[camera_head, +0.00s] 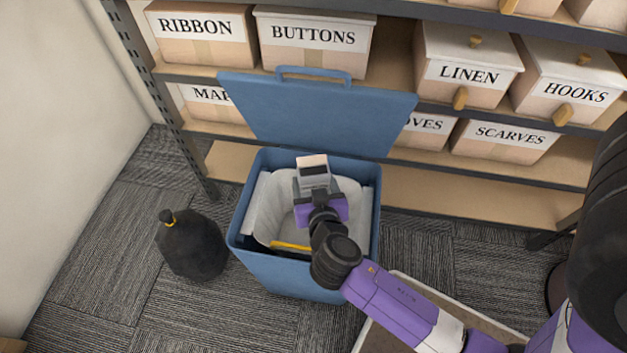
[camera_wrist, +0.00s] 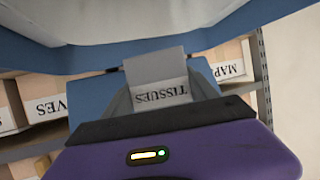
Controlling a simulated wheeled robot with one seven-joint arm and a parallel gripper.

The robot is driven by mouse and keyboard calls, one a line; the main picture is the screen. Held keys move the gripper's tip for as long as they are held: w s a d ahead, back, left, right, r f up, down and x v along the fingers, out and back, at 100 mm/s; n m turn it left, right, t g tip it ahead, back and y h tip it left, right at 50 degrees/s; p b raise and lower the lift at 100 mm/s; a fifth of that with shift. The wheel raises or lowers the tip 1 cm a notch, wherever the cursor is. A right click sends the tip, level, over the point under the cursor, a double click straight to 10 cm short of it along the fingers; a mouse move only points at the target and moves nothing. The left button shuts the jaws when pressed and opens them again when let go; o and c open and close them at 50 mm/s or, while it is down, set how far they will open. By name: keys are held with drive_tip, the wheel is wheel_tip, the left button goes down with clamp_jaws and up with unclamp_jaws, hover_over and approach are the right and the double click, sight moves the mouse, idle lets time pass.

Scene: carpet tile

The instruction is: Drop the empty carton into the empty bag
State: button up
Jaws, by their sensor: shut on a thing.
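My gripper (camera_head: 316,186) is shut on a small pale carton (camera_head: 312,163). In the wrist view the carton (camera_wrist: 155,70) sits between my fingers (camera_wrist: 160,94), with a label reading TISSUES upside down. The white bag (camera_head: 268,208) lines an open blue bin (camera_head: 290,280). In the head view my gripper and the carton appear over the bag's opening, towards its back; their exact height above it is hard to tell. A yellow strip (camera_head: 290,246) shows at the bag's front. My arm hides part of the bag's inside. The bag's white edge also shows in the wrist view (camera_wrist: 110,18).
The bin's blue lid (camera_head: 310,118) stands raised behind, before a shelf (camera_head: 440,188) of labelled boxes. A black tied sack (camera_head: 192,248) stands on the carpet left of the bin. A pale-rimmed tray-like surface (camera_head: 402,277) lies at the front right, under my arm.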

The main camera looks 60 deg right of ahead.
drive_tip(key=shift+f, duration=0.45)
drive_tip(key=o, duration=1.4)
drive_tip(key=shift+v, duration=3.9)
